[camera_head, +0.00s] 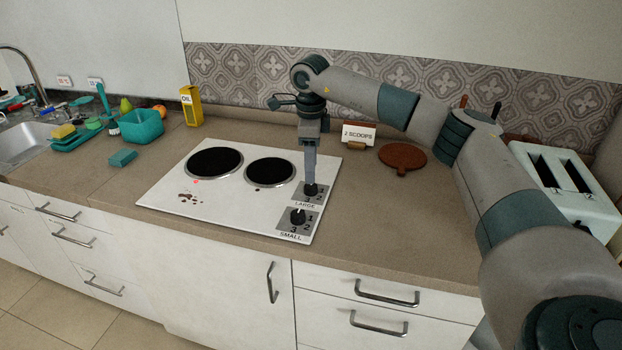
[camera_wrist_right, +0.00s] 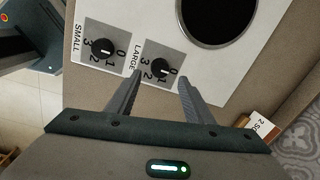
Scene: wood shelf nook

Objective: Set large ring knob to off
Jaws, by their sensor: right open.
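The knob marked LARGE (camera_head: 310,189) is a round black knob on a grey square plate at the right end of the white cooktop (camera_head: 165,208). In the right wrist view this knob (camera_wrist_right: 159,68) shows a white pointer mark, with numbers around it; its exact setting is hard to read. My right gripper (camera_wrist_right: 159,78) is open, pointing down over the knob, with one fingertip on each side and nothing gripped. In the head view, its fingers (camera_head: 310,181) partly cover the knob. My left gripper is not in view.
The knob marked SMALL (camera_head: 298,216) sits just in front. A red light (camera_head: 196,181) glows by the left burner (camera_head: 214,162); the right burner (camera_head: 269,172) is beside it. A "2 SCOOPS" card (camera_head: 358,134), brown round board (camera_head: 402,156) and toaster (camera_head: 565,190) stand to the right.

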